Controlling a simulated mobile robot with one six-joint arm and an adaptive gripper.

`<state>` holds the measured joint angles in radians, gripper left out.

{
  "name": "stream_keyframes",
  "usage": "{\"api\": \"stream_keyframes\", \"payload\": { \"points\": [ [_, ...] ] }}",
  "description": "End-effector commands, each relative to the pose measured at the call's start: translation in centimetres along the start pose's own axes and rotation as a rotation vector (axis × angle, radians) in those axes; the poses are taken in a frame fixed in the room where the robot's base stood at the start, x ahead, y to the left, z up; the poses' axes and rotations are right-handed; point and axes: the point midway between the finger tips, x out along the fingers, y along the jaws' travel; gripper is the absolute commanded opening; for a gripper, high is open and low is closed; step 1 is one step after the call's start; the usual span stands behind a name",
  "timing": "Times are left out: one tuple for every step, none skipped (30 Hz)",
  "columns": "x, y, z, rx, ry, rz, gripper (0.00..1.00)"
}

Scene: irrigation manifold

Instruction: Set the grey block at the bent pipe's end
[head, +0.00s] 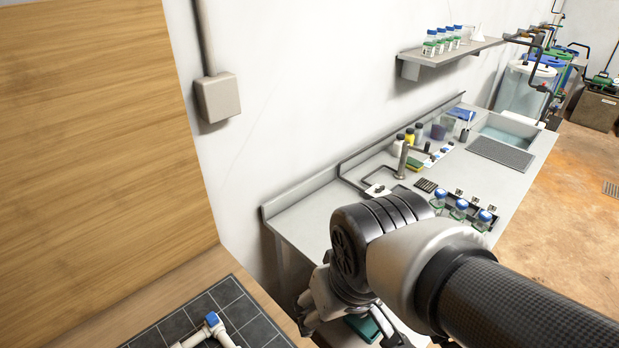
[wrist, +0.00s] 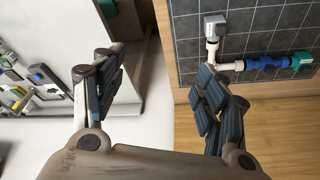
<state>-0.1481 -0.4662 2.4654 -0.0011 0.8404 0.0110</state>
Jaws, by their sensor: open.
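A bent white pipe (wrist: 213,50) lies on the dark grid mat (wrist: 185,62) in the wrist view. It turns right into a blue fitting (wrist: 264,62) with a teal block (wrist: 301,60) at that end. A pale grey blocky piece (wrist: 214,26) sits at its upper end; I cannot tell if this is the task's grey block. Part of the pipework (head: 212,321) shows at the bottom of the head view. My gripper (wrist: 160,86) is open and empty, its fingers over the gap between bench and wooden surface. It is partly hidden in the head view.
A pale bench (head: 300,215) along the wall holds bottles, a tap, blue-capped jars (head: 461,206) and a sink (head: 512,133). A wooden panel (head: 100,120) stands at the left. A shelf (head: 450,54) with small bottles hangs on the wall. Brown floor is open at right.

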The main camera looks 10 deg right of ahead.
Motion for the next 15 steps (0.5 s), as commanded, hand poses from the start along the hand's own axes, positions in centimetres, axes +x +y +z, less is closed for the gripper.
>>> {"api": "stream_keyframes", "payload": {
  "points": [
    [-1.3,1.0,0.9,0.037,0.034,0.013,0.66],
    [-1.8,1.5,1.4,0.054,0.048,0.019,0.66],
    [-2.4,2.0,2.1,0.074,0.062,0.027,0.66],
    [-2.8,2.3,2.6,0.087,0.072,0.032,0.66],
    [-3.1,2.5,3.0,0.097,0.081,0.037,0.66],
    [-3.4,2.8,3.4,0.110,0.089,0.042,0.66],
    [-3.6,2.9,3.7,0.117,0.094,0.046,0.66],
    [-3.7,3.0,3.9,0.122,0.099,0.048,0.66],
    [-3.9,3.1,4.1,0.127,0.103,0.051,0.66],
    [-4.0,3.2,4.2,0.130,0.105,0.052,0.66],
    [-4.0,3.2,4.3,0.132,0.106,0.053,0.66],
    [-4.0,3.2,4.3,0.132,0.106,0.053,0.66],
    [-4.0,3.2,4.3,0.132,0.106,0.053,0.66],
    [-4.0,3.2,4.3,0.132,0.106,0.053,0.66],
    [-4.0,3.2,4.3,0.132,0.105,0.053,0.66]
  ]
}}
